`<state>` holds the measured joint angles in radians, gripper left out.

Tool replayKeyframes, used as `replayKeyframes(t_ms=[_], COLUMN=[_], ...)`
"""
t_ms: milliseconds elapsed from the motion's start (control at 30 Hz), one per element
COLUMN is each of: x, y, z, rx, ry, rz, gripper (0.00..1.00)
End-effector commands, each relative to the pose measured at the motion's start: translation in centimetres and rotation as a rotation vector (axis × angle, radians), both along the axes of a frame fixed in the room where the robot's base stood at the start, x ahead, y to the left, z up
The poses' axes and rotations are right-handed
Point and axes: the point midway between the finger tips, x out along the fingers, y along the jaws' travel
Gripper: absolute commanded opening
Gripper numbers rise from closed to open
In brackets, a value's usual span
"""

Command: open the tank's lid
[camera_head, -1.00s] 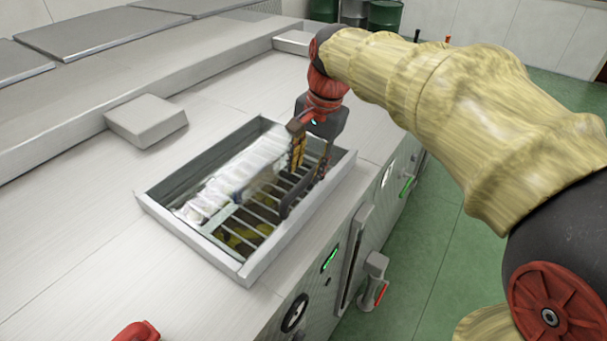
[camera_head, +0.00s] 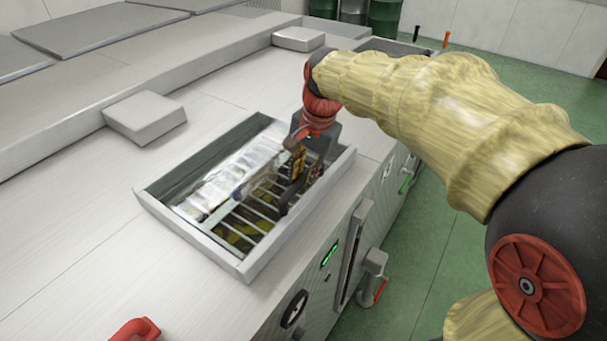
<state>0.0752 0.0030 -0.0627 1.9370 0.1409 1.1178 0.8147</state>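The tank is a rectangular well with a raised grey rim (camera_head: 192,238), set in the pale machine top. A glossy, see-through panel (camera_head: 225,182), which looks like the lid, lies within the rim, with bright glare on its left part. Bars and olive-coloured contents show on the right. A dark curved bar (camera_head: 285,207), apparently the lid's handle, runs along the right side. My gripper (camera_head: 297,178) points down over the right part of the well, at the bar's far end. Its fingers overlap the bar in the picture. Whether they are closed or touch it is unclear.
Grey blocks (camera_head: 145,117) stand on the machine top behind the well. A red handle (camera_head: 135,330) shows at the bottom left. Green floor lies open at the right.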

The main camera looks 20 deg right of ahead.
Motion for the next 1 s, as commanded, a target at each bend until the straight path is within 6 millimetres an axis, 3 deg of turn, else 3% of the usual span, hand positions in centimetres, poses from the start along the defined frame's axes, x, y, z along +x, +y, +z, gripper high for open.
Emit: replayKeyframes(t_ms=[300,1000], x=[0.00,0.05], y=[0.00,0.13], z=[0.02,0.48], rx=[0.000,-0.005], ry=[0.000,0.005], rz=[0.000,0.001], gripper=[0.00,0.00])
